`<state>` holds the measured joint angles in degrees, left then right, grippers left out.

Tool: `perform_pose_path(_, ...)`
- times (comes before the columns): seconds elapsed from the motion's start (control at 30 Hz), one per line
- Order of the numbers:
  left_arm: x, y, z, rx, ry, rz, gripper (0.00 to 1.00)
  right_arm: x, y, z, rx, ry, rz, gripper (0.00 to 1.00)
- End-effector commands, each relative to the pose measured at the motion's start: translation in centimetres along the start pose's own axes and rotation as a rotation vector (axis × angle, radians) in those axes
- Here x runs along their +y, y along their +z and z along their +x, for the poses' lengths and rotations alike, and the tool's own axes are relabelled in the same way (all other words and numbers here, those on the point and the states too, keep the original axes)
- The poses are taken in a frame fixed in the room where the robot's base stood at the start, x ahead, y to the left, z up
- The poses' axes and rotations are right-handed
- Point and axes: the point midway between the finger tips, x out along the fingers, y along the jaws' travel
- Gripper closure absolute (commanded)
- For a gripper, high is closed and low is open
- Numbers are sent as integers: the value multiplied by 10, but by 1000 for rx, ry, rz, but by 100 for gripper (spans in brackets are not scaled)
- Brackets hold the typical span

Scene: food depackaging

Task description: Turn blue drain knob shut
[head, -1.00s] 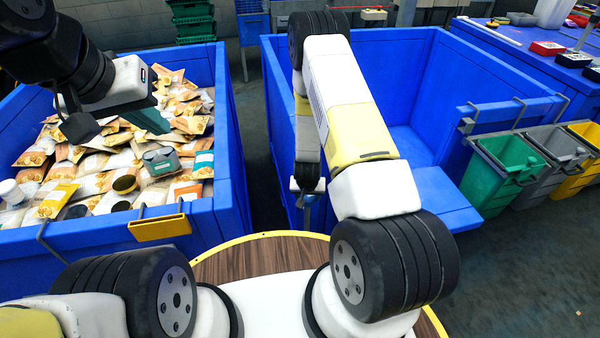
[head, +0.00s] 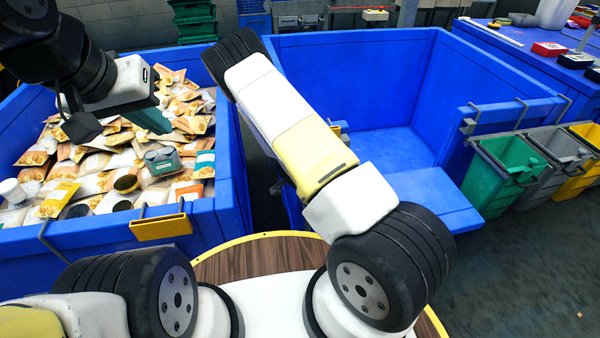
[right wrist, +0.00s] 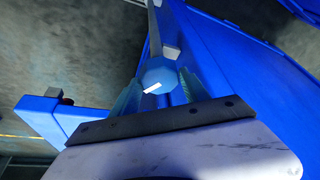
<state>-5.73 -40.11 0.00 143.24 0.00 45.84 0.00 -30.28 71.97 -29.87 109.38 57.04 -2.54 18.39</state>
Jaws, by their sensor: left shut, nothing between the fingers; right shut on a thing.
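The blue drain knob (right wrist: 157,77) is faceted with a white mark on its face. It shows in the right wrist view, with the mark running at a slant, lower left to upper right. My right gripper (right wrist: 158,92) is shut on the knob, one teal finger on each side. In the head view my right arm hides the knob and the right gripper's fingers. My left gripper (head: 148,118) is shut and empty, held above the left bin of food packs.
A blue bin (head: 222,150) on the left holds many packs and jars. A large empty blue bin (head: 385,145) stands right of it. Green (head: 500,180), grey and yellow small bins hang at its right. A yellow-edged wooden deck (head: 265,255) is in front.

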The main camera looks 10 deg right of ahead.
Motion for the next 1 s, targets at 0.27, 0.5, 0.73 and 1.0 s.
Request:
perform_pose_path(0.27, 0, 0, 0, 0, 0, 0, 100, -1, 0, 0, 1, 9, 26, 87)
perform_pose_path(0.5, 0, 0, 0, 0, 0, 0, 100, -1, -1, 0, 1, 9, 25, 87)
perform_pose_path(0.73, 0, 0, 0, 0, 0, 0, 100, -1, 0, 0, 1, 10, 25, 25)
perform_pose_path(1.0, 0, 0, 0, 0, 0, 0, 100, -1, 0, 0, -1, 5, 16, 25)
